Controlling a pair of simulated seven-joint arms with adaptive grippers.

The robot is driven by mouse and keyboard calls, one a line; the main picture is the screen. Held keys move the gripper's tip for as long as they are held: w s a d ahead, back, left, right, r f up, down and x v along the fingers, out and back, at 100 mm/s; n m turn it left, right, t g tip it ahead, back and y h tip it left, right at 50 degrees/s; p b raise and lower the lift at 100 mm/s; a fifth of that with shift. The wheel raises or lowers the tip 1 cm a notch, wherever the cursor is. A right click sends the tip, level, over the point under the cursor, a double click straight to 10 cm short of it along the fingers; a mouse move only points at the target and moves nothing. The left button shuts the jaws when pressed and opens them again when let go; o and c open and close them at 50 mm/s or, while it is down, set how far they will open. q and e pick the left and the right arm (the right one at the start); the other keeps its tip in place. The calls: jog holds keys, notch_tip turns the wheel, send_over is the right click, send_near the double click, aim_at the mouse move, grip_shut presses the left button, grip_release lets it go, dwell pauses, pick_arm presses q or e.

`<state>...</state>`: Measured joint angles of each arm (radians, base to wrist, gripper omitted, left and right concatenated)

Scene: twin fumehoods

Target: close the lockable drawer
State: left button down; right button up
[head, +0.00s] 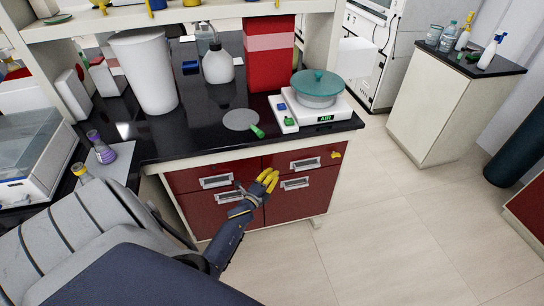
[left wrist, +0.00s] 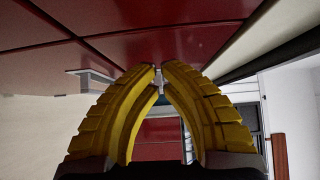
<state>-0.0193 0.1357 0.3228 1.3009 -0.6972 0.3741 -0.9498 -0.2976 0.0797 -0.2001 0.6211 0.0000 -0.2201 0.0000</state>
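The lower cabinet has red drawer fronts with silver handles. The upper right drawer (head: 320,158) has a handle (head: 305,163) and a small yellow piece, perhaps a key (head: 336,154), near its right end. I cannot tell how far it stands out. My left gripper (head: 270,180), with yellow fingers, is in front of the drawers, left of the right-hand handles. In the left wrist view its fingertips (left wrist: 161,68) nearly meet, with no object clearly held. Red panels (left wrist: 140,45) fill the upper part there; contact is unclear. My right gripper is not in view.
The black countertop (head: 205,140) carries a balance (head: 318,112) with a teal-lidded pan, a red box (head: 268,60), a white bottle (head: 217,65) and a white container (head: 145,70). The floor (head: 390,220) to the right is clear up to another cabinet (head: 450,110).

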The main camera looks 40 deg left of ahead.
pick_arm(q)
jog(key=s+d, duration=0.3)
jog(key=s, duration=0.8)
jog(key=s+d+f+n+g, duration=0.25)
jog(key=s+f+n, duration=0.2)
jog(key=f, duration=0.55)
jog(key=s+d+f+n+g, duration=0.25)
jog(key=s+f, duration=0.25)
jog(key=f, duration=0.4)
jog(key=s+d+f+n+g, duration=0.2)
jog(key=s+f+n+g, duration=0.15)
jog(key=f, duration=0.65)
jog(key=s+d+f+g+h, duration=0.1)
jog(key=s+f, duration=0.4)
jog(key=s, duration=0.5)
jog(key=s+d+f+n+g, duration=0.1)
jog(key=s+d+f+g, duration=0.3)
jog(key=s, duration=0.7)
jog(key=s+d+f+n+g+h, duration=0.1)
jog(key=s+d+f+g, duration=0.2)
jog(key=s, duration=0.7)
notch_tip(320, 180, down, 3)
jog(key=shift+s+d+f+h, duration=0.15)
jog(key=shift+d+h, duration=0.15)
jog(key=shift+d, duration=0.75)
